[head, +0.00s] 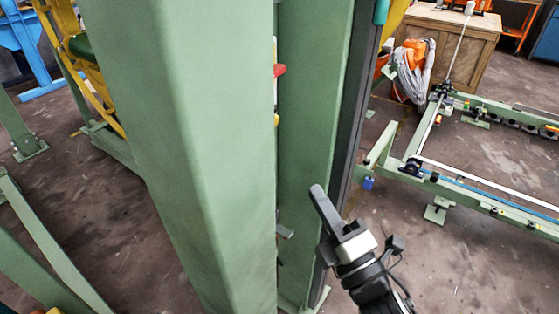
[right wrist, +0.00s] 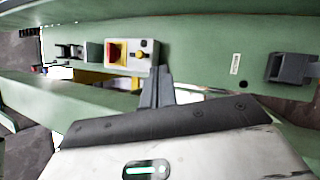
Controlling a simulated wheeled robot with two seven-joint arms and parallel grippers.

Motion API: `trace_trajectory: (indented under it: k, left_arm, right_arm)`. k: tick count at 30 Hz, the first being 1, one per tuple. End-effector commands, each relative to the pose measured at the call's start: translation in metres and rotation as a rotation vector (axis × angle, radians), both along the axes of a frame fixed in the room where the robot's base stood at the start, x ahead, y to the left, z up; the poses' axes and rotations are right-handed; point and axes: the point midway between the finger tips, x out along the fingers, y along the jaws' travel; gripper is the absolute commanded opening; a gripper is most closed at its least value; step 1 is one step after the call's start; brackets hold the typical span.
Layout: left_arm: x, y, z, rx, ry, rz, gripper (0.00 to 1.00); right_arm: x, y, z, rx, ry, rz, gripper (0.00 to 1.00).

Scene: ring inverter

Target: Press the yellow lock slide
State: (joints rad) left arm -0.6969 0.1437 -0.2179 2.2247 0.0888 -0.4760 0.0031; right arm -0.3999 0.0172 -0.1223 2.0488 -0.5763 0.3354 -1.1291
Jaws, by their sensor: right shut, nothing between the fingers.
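In the right wrist view a light control box (right wrist: 129,68) sits on a green beam. It carries a red part on a yellow plate (right wrist: 117,52) and a small black-and-yellow part (right wrist: 142,56); I cannot tell for sure which piece is the yellow lock slide. In the head view only a red tip (head: 280,70) and a bit of yellow (head: 276,120) show past the edge of a green post. My right gripper (head: 317,190) is shut and empty, in front of the green column. In the right wrist view its fingers (right wrist: 157,72) overlap the box's right edge; contact cannot be told.
A wide green post (head: 190,140) fills the left-middle of the head view and hides much behind it. A dark latch-like fitting (right wrist: 288,69) is on the beam at right. A green rail frame (head: 470,195) and a wooden crate (head: 445,45) stand to the right, with open floor between.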

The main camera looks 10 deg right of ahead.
Motion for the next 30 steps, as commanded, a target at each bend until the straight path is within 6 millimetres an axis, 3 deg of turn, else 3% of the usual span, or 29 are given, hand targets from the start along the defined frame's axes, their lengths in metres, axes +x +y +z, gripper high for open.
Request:
trace_trajectory:
  k: [3,6,19,30]
  left_arm:
    - [-0.004,-0.001,-0.008,-0.009,-0.002,0.0,0.62]
    - [-0.003,-0.001,-0.006,-0.013,-0.007,0.0,0.62]
    - [-0.003,-0.002,-0.001,-0.017,-0.012,0.001,0.62]
    - [-0.005,-0.002,0.004,-0.019,0.009,0.004,0.62]
  right_arm:
    - [0.0,0.011,0.011,-0.21,-0.183,-0.032,0.0]
    - [-0.002,0.016,0.017,-0.303,-0.263,-0.048,0.0]
    - [-0.001,0.019,0.022,-0.331,-0.287,-0.054,0.0]
    - [0.045,0.04,0.053,-0.329,-0.288,-0.053,0.0]
